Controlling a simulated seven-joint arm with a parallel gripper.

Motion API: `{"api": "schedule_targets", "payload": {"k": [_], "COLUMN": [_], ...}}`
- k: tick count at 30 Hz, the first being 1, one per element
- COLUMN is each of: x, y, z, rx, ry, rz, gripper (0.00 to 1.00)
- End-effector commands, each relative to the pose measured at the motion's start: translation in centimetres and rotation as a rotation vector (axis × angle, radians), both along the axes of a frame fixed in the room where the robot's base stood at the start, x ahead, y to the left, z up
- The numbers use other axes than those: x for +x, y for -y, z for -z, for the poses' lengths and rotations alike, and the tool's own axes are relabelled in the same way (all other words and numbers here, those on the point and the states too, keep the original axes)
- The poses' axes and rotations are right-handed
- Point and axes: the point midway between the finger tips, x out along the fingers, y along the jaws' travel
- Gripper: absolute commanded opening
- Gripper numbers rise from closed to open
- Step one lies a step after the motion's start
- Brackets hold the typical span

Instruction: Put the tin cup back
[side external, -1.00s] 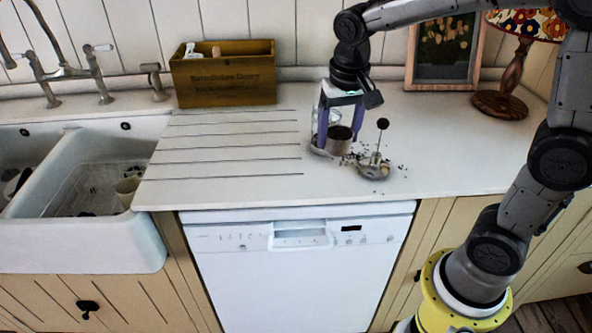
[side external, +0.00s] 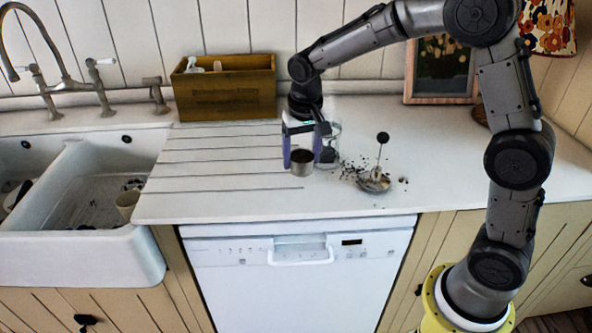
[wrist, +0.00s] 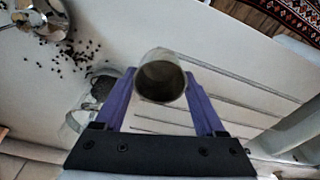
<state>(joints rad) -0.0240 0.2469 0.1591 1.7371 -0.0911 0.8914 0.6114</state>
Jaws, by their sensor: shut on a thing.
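The tin cup (side external: 302,168) is a small grey metal cup, upright, at the right end of the grooved drainboard (side external: 225,165). My gripper (side external: 303,153) points down with its purple fingers shut on the cup, one on each side. In the wrist view the cup (wrist: 160,80) sits between the fingertips of my gripper (wrist: 162,92), and its dark inside shows. I cannot tell whether its base touches the counter.
A glass press jug (side external: 331,150) stands just right of the cup. Its plunger lid (side external: 374,182) lies farther right among scattered coffee grounds (side external: 352,168). A wooden box (side external: 225,95) stands at the back wall. The sink (side external: 80,220) is at left. The drainboard's grooved area is clear.

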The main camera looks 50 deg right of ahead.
Motion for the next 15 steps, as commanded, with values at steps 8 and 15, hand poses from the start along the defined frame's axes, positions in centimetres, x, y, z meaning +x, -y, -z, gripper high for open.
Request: {"api": "schedule_targets", "payload": {"k": [8, 15], "x": [1.6, 1.7], "y": [0.0, 0.0], "z": [2.0, 4.9], "rx": [0.0, 0.001], "ry": [-0.002, -0.001], "rz": [0.0, 0.001], "gripper": [0.18, 0.18]}}
